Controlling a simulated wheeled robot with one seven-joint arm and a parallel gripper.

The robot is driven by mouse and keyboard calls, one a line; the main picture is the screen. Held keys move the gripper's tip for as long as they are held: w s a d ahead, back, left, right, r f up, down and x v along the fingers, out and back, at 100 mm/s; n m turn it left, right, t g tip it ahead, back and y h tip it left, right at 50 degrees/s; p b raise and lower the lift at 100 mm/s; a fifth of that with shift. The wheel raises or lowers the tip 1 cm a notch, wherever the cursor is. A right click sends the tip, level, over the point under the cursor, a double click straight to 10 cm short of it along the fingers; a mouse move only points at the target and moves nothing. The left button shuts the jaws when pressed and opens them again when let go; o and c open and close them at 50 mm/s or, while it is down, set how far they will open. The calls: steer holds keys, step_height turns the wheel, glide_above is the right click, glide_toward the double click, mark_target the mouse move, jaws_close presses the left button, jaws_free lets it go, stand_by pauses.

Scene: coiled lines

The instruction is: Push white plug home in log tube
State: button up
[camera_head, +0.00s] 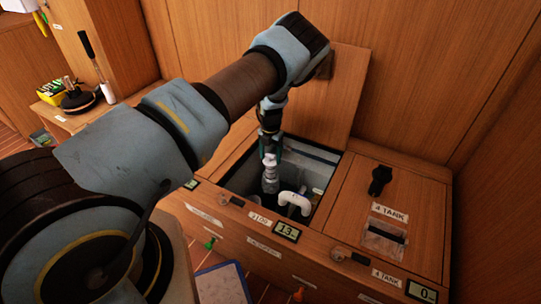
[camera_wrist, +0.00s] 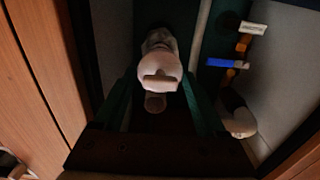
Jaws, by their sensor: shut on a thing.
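My gripper (camera_head: 270,150) reaches down into an open compartment in the wooden bench. Its dark green fingers (camera_wrist: 163,92) are shut on the white plug (camera_wrist: 160,68), which has a raised bar across its face. The plug also shows in the head view (camera_head: 269,160), just below the fingers. A grey-white fitting, seemingly the log tube (camera_head: 270,182), stands directly below the plug and in line with it. In the wrist view the tube (camera_wrist: 159,38) shows just beyond the plug. I cannot tell how deep the plug sits in it.
A white bent pipe (camera_head: 295,200) stands right of the tube. The compartment's wooden rim (camera_head: 238,208) and grey walls are close around my gripper. A raised lid (camera_head: 340,95) stands behind.

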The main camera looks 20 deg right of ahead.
mark_target(270, 170)
steer(key=shift+f+b, duration=2.55)
steer(key=shift+f, duration=1.55)
steer(key=o, duration=1.5)
steer(key=shift+r, duration=0.15)
steer(key=shift+r+p, duration=2.85)
steer(key=shift+r, duration=0.55)
steer(key=shift+r, duration=0.1)
